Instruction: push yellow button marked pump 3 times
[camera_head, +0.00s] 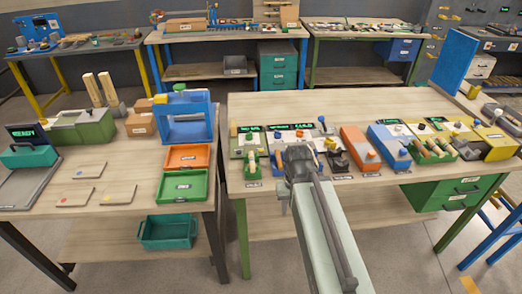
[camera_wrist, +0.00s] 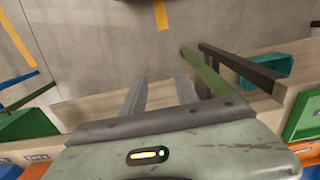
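My gripper (camera_head: 297,158) reaches over the front of the right workbench (camera_head: 245,103) in the head view, seen from behind. In the wrist view its two grey fingers (camera_wrist: 161,84) stand apart with nothing between them. A small yellow cap (camera_head: 331,143) shows on the control panels just right of my gripper. The labels are too small to read, so I cannot tell which one is marked pump. My gripper and arm hide part of the panels. No yellow button shows in the wrist view.
An orange box (camera_head: 357,146) and a blue box (camera_head: 388,147) stand right of my gripper, with a yellow box (camera_head: 497,145) at the far right. The bench's back strip is clear. A left table (camera_head: 60,172) holds trays and a blue frame (camera_head: 186,105).

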